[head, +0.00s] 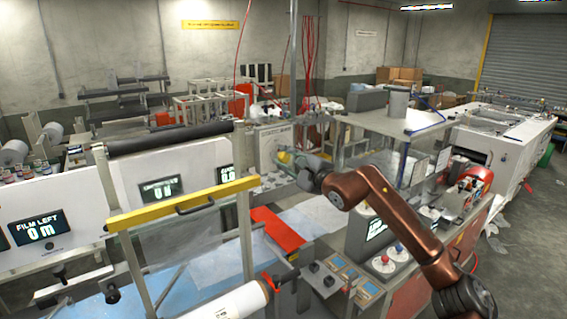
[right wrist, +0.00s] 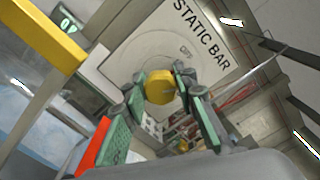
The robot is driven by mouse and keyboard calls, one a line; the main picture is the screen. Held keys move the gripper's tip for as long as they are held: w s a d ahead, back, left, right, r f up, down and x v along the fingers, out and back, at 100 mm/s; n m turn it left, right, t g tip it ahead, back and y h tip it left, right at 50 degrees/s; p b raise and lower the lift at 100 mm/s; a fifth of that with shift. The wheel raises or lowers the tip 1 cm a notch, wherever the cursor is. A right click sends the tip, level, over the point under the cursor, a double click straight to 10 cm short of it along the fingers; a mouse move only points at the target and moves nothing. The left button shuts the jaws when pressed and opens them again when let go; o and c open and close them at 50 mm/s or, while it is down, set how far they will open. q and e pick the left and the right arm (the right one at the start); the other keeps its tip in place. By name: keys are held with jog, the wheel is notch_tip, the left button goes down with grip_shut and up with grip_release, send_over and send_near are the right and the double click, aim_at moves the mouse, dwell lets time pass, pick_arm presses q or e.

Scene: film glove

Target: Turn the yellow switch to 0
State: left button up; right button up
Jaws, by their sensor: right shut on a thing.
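The yellow switch (right wrist: 160,87) is a round yellow knob on a grey panel (right wrist: 130,60) marked "STATIC BAR", with "OFF" lettered beside it in the right wrist view. My right gripper (right wrist: 158,92) has its green-padded fingers on both sides of the knob and is shut on it. In the head view my right gripper (head: 285,158) reaches the panel near the middle of the picture, and the knob is mostly hidden behind the fingers. The knob's exact pointing angle and any 0 mark are not readable. My left gripper is not in view.
A yellow bar (head: 182,204) on a metal frame stands left of my right arm. A red plate (head: 277,229) lies below the arm. A grey shelf table (head: 400,122) and a console with red and blue knobs (head: 388,259) stand to the right.

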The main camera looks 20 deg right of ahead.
jog(key=n, duration=0.2)
jog(key=shift+n, duration=0.3)
jog(key=shift+n+b, duration=0.35)
jog(key=shift+n, duration=0.95)
jog(key=shift+f, duration=0.1)
jog(key=o, duration=1.2)
jog(key=shift+c, duration=0.2)
jog(key=shift+s, duration=0.2)
jog(key=v, duration=1.1)
jog(key=shift+s+d, duration=0.15)
jog(key=shift+s, duration=0.15)
